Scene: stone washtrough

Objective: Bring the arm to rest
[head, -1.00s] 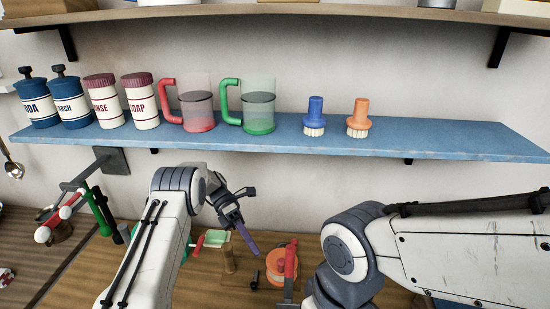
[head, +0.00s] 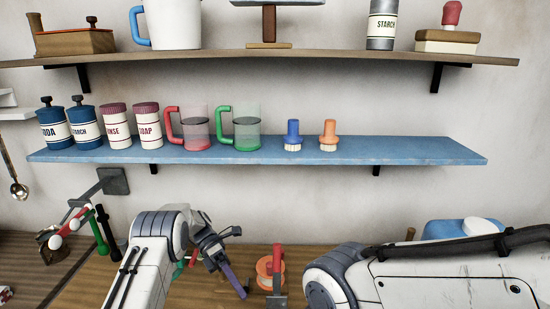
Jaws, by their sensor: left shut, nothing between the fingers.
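My left arm comes in at the lower left in the head view. Its gripper (head: 237,286) points down and to the right over the wooden worktop, below the blue shelf. The fingers are together, with nothing between them. My right arm crosses the lower right corner, bent at a grey joint. Its gripper is out of the picture.
The blue shelf (head: 400,152) holds jars, a red-handled mug (head: 193,130), a green-handled mug (head: 243,130) and two brushes; its right end is bare. A wooden shelf (head: 330,56) runs above. An orange spool-like thing (head: 266,270) stands right of my left gripper.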

